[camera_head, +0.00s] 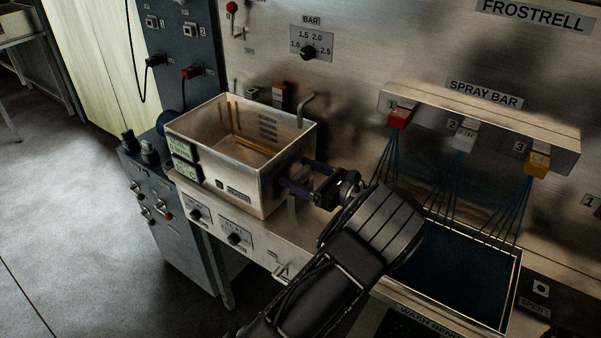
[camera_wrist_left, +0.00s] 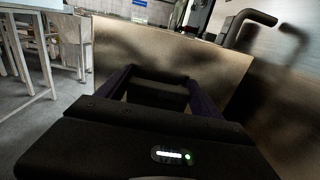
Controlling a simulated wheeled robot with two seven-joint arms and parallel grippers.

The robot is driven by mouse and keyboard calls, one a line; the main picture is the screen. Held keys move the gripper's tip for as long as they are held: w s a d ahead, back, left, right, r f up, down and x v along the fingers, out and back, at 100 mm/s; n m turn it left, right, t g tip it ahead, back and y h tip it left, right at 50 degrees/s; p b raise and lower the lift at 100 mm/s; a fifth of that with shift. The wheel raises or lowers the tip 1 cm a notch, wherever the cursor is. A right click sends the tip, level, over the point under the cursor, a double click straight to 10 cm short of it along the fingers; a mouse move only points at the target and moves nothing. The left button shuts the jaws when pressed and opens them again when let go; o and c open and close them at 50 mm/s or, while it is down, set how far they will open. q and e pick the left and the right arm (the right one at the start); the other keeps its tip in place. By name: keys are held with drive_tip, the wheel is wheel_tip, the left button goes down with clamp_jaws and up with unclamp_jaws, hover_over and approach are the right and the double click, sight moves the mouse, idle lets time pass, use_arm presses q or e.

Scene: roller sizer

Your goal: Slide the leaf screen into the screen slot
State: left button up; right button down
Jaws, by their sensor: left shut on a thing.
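My left gripper (camera_head: 296,175) is at the right wall of an open-topped metal tank (camera_head: 235,188), its two dark purple fingers pointing at the wall. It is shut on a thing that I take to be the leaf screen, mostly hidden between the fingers. In the left wrist view, a dark piece (camera_wrist_left: 158,94) lies between the fingers, in front of the tank's broad wall (camera_wrist_left: 165,52). I cannot make out the screen slot. My right gripper is not in view.
A bent metal pipe (camera_head: 305,108) stands behind the tank's back right corner. Spray nozzles with blue jets (camera_head: 455,165) hang over a dark wash basin (camera_head: 460,275) at the right. A control box (camera_head: 150,205) stands at the left.

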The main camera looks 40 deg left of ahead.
use_arm(q)
drive_tip(key=shift+f, duration=0.45)
drive_tip(key=o, duration=1.5)
drive_tip(key=shift+c, duration=0.2)
drive_tip(key=shift+d+b, duration=0.3)
drive_tip(key=shift+b, duration=0.05)
drive_tip(key=d+b, duration=0.1)
drive_tip(key=d, duration=0.6)
drive_tip(key=shift+w+d, duration=0.1)
drive_tip(key=shift+d, duration=0.05)
